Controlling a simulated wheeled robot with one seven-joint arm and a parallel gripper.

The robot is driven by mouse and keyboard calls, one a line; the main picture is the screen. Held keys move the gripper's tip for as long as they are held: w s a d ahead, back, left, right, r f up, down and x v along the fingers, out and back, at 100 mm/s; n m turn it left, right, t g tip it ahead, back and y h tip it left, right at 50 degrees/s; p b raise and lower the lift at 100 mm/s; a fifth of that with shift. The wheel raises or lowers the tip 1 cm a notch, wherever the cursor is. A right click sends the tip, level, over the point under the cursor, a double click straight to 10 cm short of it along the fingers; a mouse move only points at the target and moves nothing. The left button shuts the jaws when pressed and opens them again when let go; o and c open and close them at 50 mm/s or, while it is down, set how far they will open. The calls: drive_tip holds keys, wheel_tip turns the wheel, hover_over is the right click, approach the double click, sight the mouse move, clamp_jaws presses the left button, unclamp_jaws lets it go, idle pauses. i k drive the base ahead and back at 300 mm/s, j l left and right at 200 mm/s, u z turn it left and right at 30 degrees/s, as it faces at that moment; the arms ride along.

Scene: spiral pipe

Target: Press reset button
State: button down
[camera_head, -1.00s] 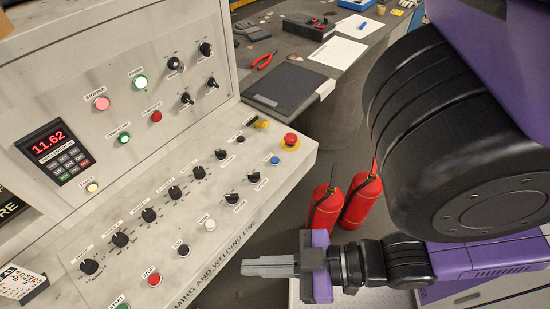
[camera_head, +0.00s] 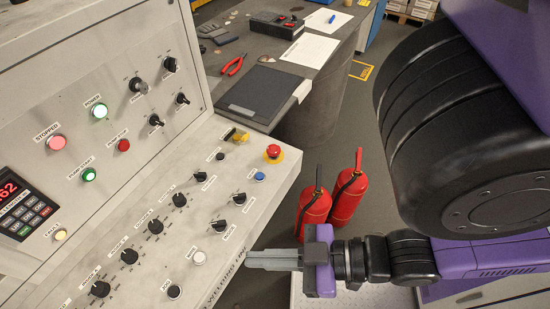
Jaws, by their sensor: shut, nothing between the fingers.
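The sloped control panel (camera_head: 130,230) fills the left of the view. A blue button (camera_head: 260,177) sits near its right end, just below the red emergency stop (camera_head: 273,152) on its yellow base. A white button (camera_head: 199,257) sits lower, near the panel's front edge. The small labels beside both are too small to read surely, so I cannot tell which is the reset button. My gripper (camera_head: 250,260) is shut and empty, pointing left. Its fingertips appear at the panel's front edge, right of the white button and below the blue one; they touch neither button.
Several black knobs (camera_head: 180,200) line the panel. Lit buttons and a red digital display (camera_head: 15,200) are on the upright face. Two red fire extinguishers (camera_head: 345,190) stand on the floor beyond my gripper. A table (camera_head: 320,75) with red pliers (camera_head: 233,66) is behind.

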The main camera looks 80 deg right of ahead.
sight(260, 176)
drive_tip(key=z, duration=1.35)
drive_tip(key=k+l, duration=0.2)
drive_tip(key=k, duration=0.15)
drive_tip(key=k+l, duration=0.25)
drive_tip(key=k, duration=0.15)
